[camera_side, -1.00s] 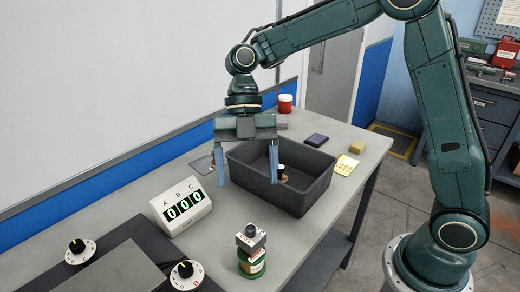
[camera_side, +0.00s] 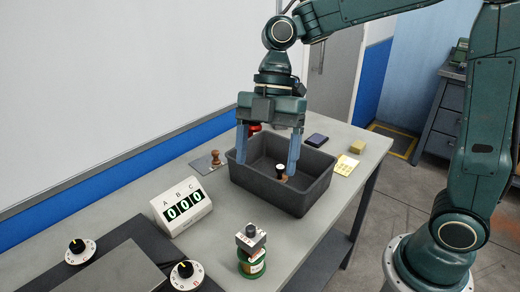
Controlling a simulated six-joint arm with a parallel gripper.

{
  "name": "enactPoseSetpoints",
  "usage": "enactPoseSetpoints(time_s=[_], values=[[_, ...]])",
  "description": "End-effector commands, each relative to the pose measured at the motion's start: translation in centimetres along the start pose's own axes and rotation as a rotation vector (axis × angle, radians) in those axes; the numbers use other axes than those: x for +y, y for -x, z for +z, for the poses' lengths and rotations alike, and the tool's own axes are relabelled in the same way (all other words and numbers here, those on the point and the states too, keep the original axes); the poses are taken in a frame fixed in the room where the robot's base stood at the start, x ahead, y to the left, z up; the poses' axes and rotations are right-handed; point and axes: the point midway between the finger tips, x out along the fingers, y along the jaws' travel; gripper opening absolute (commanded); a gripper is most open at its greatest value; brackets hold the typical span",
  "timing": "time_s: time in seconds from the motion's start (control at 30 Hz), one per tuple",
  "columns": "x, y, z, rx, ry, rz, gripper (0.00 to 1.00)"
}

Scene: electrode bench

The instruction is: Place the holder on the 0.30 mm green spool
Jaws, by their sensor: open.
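A green spool (camera_side: 252,268) with a pale label stands upright on the bench at the front. A grey block (camera_side: 251,239) with a dark top sits on the spool; it may be the holder, but I cannot tell for sure. The print on the spool is too small to read. My gripper (camera_side: 267,166) is open over the dark grey bin (camera_side: 262,192), behind the spool and apart from it. I see nothing held between the fingers.
Two dials (camera_side: 76,250) (camera_side: 186,274) are at the front left. A wooden stamp (camera_side: 216,159) is left of the bin.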

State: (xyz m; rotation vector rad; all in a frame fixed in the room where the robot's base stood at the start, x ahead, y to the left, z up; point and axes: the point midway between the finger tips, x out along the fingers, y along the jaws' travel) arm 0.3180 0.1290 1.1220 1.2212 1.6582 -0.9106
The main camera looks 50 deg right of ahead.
Motion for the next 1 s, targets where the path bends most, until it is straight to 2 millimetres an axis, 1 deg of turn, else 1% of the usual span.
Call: enactPoseSetpoints(time_s=[0.03,0.2,0.5,0.8,1.0], values=[[-0.8,0.6,0.0,-0.014,-0.074,0.035,0.78],[-3.1,2.1,0.5,-0.045,-0.348,0.148,0.78],[-7.7,3.9,2.3,-0.045,-0.823,0.371,0.78],[-12.7,4.5,5.0,0.027,-1.285,0.611,0.78],[-15.5,4.5,6.9,0.1,-1.526,0.744,0.78]])
